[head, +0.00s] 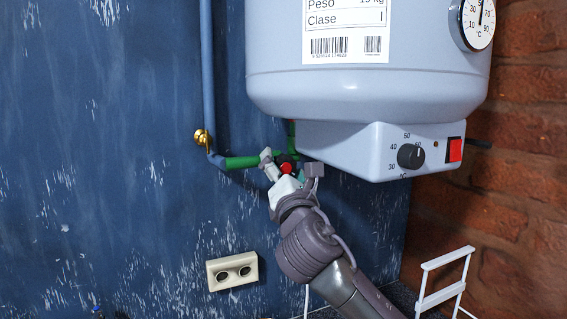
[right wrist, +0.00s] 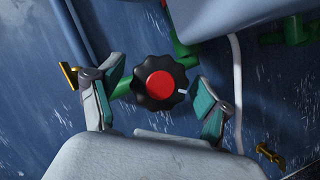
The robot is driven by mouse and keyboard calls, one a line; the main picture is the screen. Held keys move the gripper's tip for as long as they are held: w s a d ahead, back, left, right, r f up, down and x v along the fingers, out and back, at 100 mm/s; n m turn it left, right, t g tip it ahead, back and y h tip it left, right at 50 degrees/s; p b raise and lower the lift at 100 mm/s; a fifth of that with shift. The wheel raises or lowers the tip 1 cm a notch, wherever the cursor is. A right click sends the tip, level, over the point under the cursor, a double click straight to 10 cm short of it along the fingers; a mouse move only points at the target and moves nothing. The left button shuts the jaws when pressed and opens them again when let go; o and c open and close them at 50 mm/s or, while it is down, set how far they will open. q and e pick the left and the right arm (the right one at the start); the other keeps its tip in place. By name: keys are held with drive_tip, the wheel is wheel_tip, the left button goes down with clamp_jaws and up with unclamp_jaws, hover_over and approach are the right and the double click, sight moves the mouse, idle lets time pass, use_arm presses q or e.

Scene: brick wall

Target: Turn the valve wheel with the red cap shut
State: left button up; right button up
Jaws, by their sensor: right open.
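The valve wheel with the red cap (head: 286,168) sits on the green pipe under the water heater. In the right wrist view the wheel (right wrist: 173,84) is black and knobbed, with a round red cap and a small white mark on its right rim. My right gripper (head: 290,170) is at the wheel. In the right wrist view its teal-padded fingers (right wrist: 155,98) are spread, one on each side of the wheel, with a visible gap on the left and a smaller one on the right. My left gripper is not in view.
The water heater (head: 340,90) hangs just above, with a black dial (head: 411,155) and red switch (head: 454,149). A green pipe (head: 243,161) joins a blue pipe (head: 208,80) at left. A socket (head: 232,271) is on the wall below. A white rack (head: 442,280) stands lower right.

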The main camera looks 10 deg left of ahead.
drive_tip(key=c, duration=1.2)
drive_tip(key=shift+o, duration=0.2)
drive_tip(key=shift+m, duration=0.4)
drive_tip(key=m+h+p, duration=0.1)
drive_tip(key=m+h, duration=0.1)
drive_tip(key=m, duration=0.2)
drive_tip(key=shift+a, duration=0.1)
drive_tip(key=shift+f+m+g+h+p, duration=0.1)
drive_tip(key=shift+m+g+h+p, duration=0.45)
drive_tip(key=shift+m, duration=1.25)
drive_tip(key=o, duration=1.2)
drive_tip(key=shift+c, duration=0.2)
